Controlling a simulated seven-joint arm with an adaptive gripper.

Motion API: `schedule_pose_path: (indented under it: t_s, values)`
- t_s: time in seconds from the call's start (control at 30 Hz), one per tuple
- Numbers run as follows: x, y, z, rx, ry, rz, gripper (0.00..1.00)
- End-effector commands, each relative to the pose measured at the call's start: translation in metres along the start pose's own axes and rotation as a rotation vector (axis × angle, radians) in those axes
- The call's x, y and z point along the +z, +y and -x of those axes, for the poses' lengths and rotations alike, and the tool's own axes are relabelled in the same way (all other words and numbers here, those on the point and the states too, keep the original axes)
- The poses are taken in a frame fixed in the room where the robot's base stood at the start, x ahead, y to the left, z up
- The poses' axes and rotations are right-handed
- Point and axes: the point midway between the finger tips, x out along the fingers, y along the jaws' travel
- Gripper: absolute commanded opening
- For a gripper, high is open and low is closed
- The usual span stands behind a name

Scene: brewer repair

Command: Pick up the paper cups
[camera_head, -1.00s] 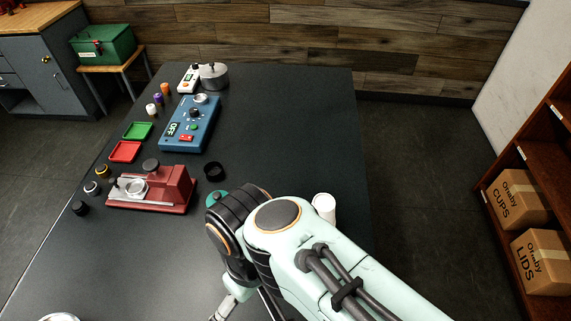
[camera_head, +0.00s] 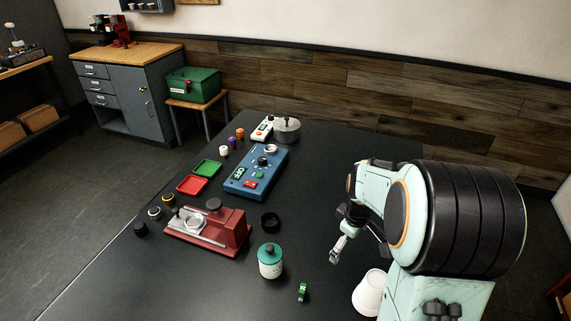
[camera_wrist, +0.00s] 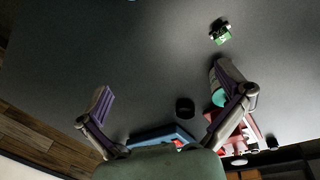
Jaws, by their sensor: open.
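A white tapered form that looks like upturned paper cups (camera_head: 369,292) stands on the dark table at the lower right of the head view, wide end down. My arm hides part of its right side, and I cannot tell how many cups there are. My gripper (camera_head: 340,250) hangs over the table, above and left of the cups in the picture, apart from them. I cannot make out the cups in the wrist view.
A teal-lidded jar (camera_head: 270,262) and a small green item (camera_head: 303,292) stand left of the cups. A black ring (camera_head: 270,222), a red device (camera_head: 225,230) and a blue device (camera_head: 256,172) lie farther left. Bare dark table lies around my gripper.

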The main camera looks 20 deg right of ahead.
Motion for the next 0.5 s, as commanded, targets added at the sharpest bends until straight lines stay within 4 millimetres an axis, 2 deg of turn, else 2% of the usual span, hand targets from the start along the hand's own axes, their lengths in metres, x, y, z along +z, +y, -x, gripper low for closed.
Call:
schedule_pose_path:
  t_s: [0.03, 0.1, 0.2, 0.37, 0.5]
  values:
    - [0.022, 0.009, -0.023, -0.046, -0.035, -0.070, 1.00]
    - [0.049, 0.012, -0.046, -0.101, -0.069, -0.144, 1.00]
    - [0.075, 0.012, -0.062, -0.145, -0.095, -0.213, 1.00]
    - [0.084, 0.012, -0.074, -0.148, -0.098, -0.238, 1.00]
    - [0.086, 0.008, -0.097, -0.149, -0.100, -0.237, 1.00]
